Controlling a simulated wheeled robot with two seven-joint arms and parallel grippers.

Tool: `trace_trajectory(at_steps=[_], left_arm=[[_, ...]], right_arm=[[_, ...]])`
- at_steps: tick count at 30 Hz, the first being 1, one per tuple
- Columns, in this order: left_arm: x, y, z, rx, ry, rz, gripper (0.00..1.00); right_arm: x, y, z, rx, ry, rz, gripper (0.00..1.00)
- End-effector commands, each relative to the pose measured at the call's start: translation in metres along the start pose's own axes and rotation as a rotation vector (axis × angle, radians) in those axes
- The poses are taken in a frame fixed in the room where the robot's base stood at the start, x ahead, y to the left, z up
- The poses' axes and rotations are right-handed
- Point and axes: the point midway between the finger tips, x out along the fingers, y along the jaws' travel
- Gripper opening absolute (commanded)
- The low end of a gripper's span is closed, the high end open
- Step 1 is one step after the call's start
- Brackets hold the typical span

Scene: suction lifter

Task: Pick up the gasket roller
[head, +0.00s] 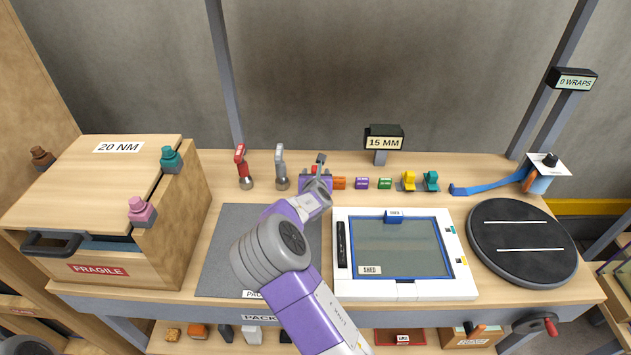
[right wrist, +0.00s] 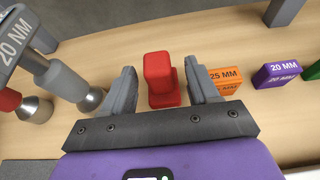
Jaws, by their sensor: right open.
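A small red piece (right wrist: 160,80) with a raised block on a wider base stands on the bench, between the two fingers of my right gripper (right wrist: 162,92) in the right wrist view. The fingers are open on either side of it, with a gap visible. I cannot tell for sure whether this red piece is the gasket roller; no label shows on it. In the head view my right gripper (head: 316,178) is at the back of the bench and mostly hides the red piece. My left gripper is not in view.
An orange 25 MM block (right wrist: 222,80) sits close right of the fingers, then a purple 20 MM block (right wrist: 276,75). A grey tool (head: 281,170) and a red tool (head: 242,168) stand left. A framed glass panel (head: 420,250) and black turntable (head: 525,265) lie right.

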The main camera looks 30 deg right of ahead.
Motion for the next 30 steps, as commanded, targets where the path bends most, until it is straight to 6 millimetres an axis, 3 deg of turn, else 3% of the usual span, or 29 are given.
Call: trace_trajectory(at_steps=[4, 13, 22, 30], left_arm=[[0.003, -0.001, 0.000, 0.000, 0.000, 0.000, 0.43], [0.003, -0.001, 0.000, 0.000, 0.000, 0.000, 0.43], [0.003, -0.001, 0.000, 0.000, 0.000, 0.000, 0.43], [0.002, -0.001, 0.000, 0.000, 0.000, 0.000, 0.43]], right_arm=[[0.015, 0.000, -0.001, 0.001, 0.000, -0.001, 0.60], [0.018, 0.001, 0.000, 0.001, 0.000, 0.000, 0.60], [0.017, 0.000, 0.000, 0.001, 0.000, 0.000, 0.14], [0.016, 0.001, 0.003, 0.001, -0.001, 0.001, 0.11]])
